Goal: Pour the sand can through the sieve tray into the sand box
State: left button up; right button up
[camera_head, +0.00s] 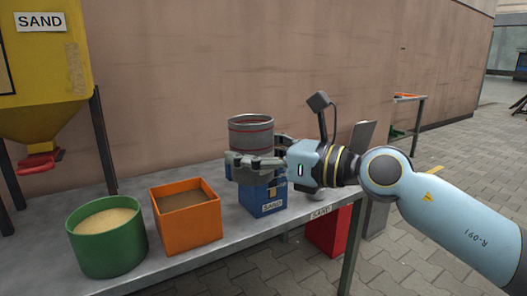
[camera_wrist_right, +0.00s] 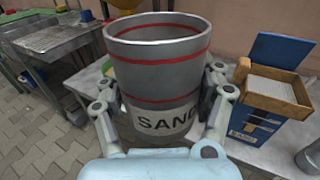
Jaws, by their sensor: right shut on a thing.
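The sand can (camera_head: 250,128) is a grey cylinder with red bands and an open top. My right gripper (camera_head: 256,164) is shut around it and holds it roughly upright. In the right wrist view the can (camera_wrist_right: 158,82) shows a SAND label; its contents are not visible. The blue sand box (camera_head: 267,208) stands on the table behind and below the gripper, partly hidden by it. In the right wrist view the sand box (camera_wrist_right: 250,132) is right of the can, with a raised blue lid. The tan-framed sieve tray (camera_wrist_right: 270,97) sits on its top. My left gripper is out of view.
An orange bin (camera_head: 188,231) of brown material and a green tub (camera_head: 108,250) of pale sand stand left of the box. A yellow SAND hopper (camera_head: 45,70) rises at far left. A brown wall (camera_head: 200,80) is behind. A red container (camera_head: 327,237) is below the table's right end.

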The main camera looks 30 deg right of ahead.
pick_arm(q)
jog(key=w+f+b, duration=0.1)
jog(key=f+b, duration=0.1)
jog(key=b, duration=0.1)
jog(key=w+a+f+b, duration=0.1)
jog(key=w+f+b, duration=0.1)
jog(key=shift+b, duration=0.4)
pick_arm(e)
jog(key=w+d+f, duration=0.2)
jog(key=w+d, duration=0.1)
jog(key=w, duration=0.3)
jog(key=w+d+f, duration=0.2)
jog(key=w+d, duration=0.1)
jog(key=w, duration=0.3)
jog(key=shift+f, duration=0.25)
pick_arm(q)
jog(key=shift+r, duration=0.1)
pick_arm(e)
jog(key=shift+r, duration=0.1)
